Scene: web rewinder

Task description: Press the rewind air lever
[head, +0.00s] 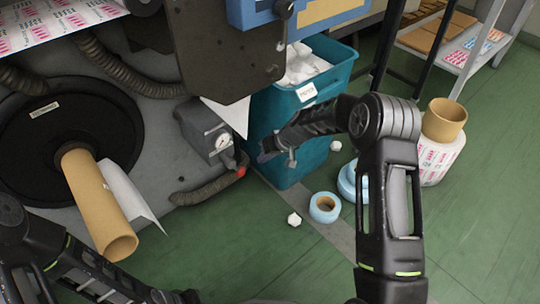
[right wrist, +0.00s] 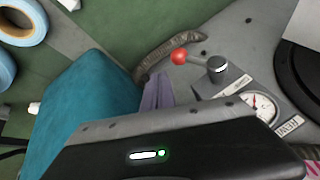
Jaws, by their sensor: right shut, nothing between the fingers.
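The rewind air lever has a red ball knob (head: 240,171) beside a grey box with a gauge (head: 222,141) on the machine's lower front. In the right wrist view the red knob (right wrist: 179,57) sits on a short lever from a silver pivot (right wrist: 217,66), near the round gauge (right wrist: 261,106). My right gripper (head: 265,156) is shut and empty, just right of and above the knob in the head view. Its fingers (right wrist: 157,92) are apart from the knob in the wrist view. My left arm is at the lower left; its gripper is unclear at the bottom edge.
A teal bin (head: 318,150) with white scraps stands behind my right gripper. A corrugated hose (head: 203,190) runs below the gauge box. A cardboard core (head: 98,200) juts from the black disc (head: 60,125). Blue tape rolls (head: 325,207) lie on the green floor.

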